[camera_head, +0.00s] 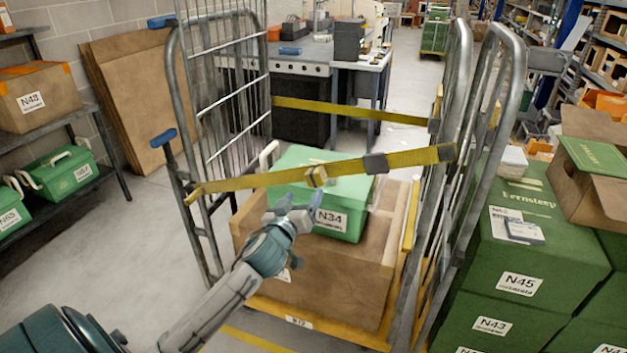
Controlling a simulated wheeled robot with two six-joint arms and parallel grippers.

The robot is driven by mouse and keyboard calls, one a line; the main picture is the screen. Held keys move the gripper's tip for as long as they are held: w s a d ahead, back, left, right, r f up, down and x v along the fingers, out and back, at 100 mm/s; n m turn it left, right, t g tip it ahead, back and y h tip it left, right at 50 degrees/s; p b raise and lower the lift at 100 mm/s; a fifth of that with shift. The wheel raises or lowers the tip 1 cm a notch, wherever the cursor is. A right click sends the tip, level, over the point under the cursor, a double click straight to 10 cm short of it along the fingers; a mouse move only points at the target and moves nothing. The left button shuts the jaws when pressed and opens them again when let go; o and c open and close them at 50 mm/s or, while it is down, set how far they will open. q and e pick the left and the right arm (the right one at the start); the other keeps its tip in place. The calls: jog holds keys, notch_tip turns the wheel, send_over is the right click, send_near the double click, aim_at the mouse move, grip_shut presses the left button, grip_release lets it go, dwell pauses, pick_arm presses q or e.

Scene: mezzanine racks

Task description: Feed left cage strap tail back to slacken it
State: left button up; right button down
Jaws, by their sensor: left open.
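A yellow strap (245,181) crosses the front of the roll cage (187,110) from its left side frame to its right one. A dark buckle (376,163) sits on the strap towards the right. A small tan piece (317,176) shows on the strap near its middle; I cannot tell whether it is the strap's tail. A second yellow strap (350,111) crosses the back of the cage. My left gripper (304,205) is open, just below and in front of the strap, and appears apart from it. My right gripper is out of view.
Inside the cage, a green case marked N34 (343,222) rests on a brown carton (325,280). Green boxes (545,255) stack close on the right. A shelf (100,120) with cases stands left.

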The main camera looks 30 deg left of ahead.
aim_at(315, 181)
pick_arm(q)
jog(key=p+x, duration=0.2)
jog(key=x, duration=0.5)
jog(key=shift+w, duration=0.15)
jog(key=shift+w+a, duration=0.1)
jog(key=shift+w, duration=0.4)
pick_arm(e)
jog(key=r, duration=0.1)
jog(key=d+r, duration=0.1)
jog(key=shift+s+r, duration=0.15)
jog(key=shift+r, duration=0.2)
pick_arm(q)
jog(key=c, duration=1.4)
jog(key=shift+o, duration=0.2)
jog(key=shift+d+r, duration=0.15)
jog(key=shift+d, duration=0.1)
jog(key=d, duration=0.2)
jog(key=w+d+r, duration=0.1)
jog(key=d, duration=0.1)
jog(key=d+r+p, duration=0.1)
jog(key=d, duration=0.1)
jog(key=shift+w+d+r, duration=0.1)
jog(key=shift+w+r, duration=0.15)
jog(key=shift+c, duration=0.2)
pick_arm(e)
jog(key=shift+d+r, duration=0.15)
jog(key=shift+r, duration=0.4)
